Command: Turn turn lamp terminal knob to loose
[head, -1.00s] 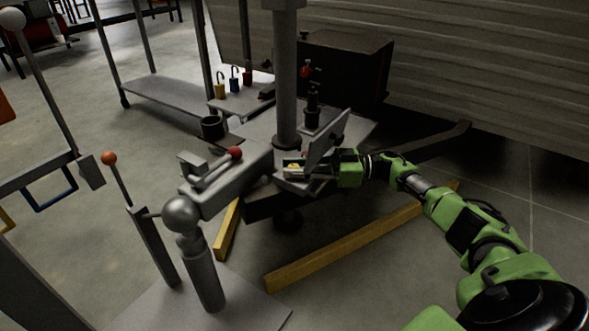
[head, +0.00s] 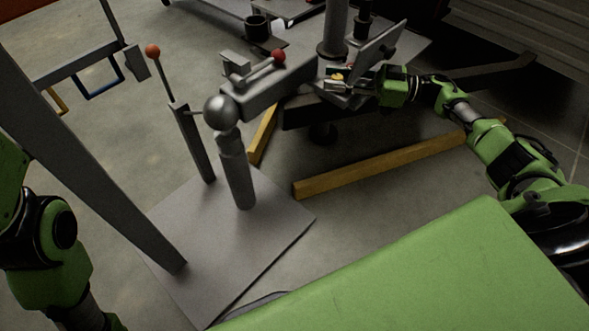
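The lamp terminal knob seems to be the small yellow piece (head: 337,77) in a small grey box (head: 345,88) on the trailer tongue, below a raised grey lid (head: 378,52). My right gripper (head: 358,86) reaches in from the right and its tip is at the box, beside the yellow piece. Its fingers are small and partly hidden by the lid and box, so I cannot tell whether they are open or touching the knob. My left arm shows at the lower left edge; its gripper is out of view.
A grey coupler (head: 268,88) with a red-tipped lever (head: 278,56) stands left of the box, near a ball post (head: 236,170) on a grey plate (head: 225,235). A red-knobbed lever (head: 153,50) stands beside it. Yellow beams (head: 385,165) lie on the floor.

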